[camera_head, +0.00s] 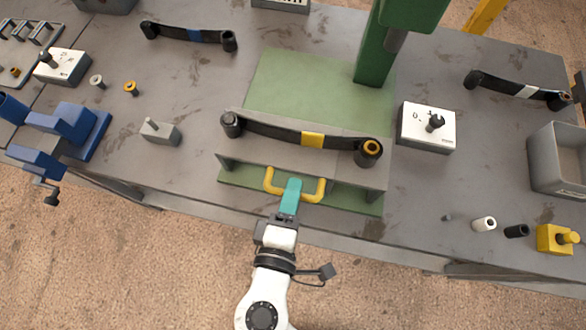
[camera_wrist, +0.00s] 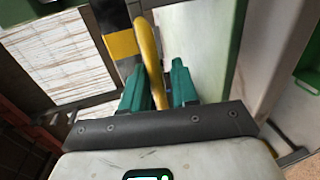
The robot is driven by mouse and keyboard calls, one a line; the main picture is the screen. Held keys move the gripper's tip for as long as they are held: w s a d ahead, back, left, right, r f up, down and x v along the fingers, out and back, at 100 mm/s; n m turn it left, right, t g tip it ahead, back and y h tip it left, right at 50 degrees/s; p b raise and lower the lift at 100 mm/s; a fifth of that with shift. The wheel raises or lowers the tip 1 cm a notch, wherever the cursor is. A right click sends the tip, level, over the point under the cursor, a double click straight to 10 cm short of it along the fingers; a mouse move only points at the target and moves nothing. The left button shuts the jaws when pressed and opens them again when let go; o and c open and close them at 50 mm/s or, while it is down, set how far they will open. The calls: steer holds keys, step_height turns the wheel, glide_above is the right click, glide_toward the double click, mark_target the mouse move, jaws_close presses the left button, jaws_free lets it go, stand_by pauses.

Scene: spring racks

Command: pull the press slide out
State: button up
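The press slide (camera_head: 235,155) is a grey plate at the front of the green press (camera_head: 372,55), over a green base (camera_head: 232,177). A dark leaf spring with a yellow band (camera_head: 312,140) lies across the slide. The slide's yellow handle (camera_head: 316,194) faces the table's front edge. My gripper (camera_head: 291,190) reaches the handle's crossbar from the front. In the wrist view the handle (camera_wrist: 147,50) runs between the teal fingers of my gripper (camera_wrist: 160,88), which sit close on both sides of it. The fingertips' far ends are partly hidden.
Leaf springs with a blue band (camera_head: 194,35) and a white band (camera_head: 525,91) lie at the back. A white control box (camera_head: 426,127) and a grey bin (camera_head: 560,160) stand right. A blue vise (camera_head: 70,130) stands left. The floor in front of the table is clear.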

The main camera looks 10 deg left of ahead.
steer(key=shift+o, duration=0.6)
steer(key=shift+w, duration=0.15)
steer(key=b+v, duration=0.2)
steer(key=v, duration=0.8)
steer(key=shift+s, duration=0.4)
steer(key=shift+s, duration=0.1)
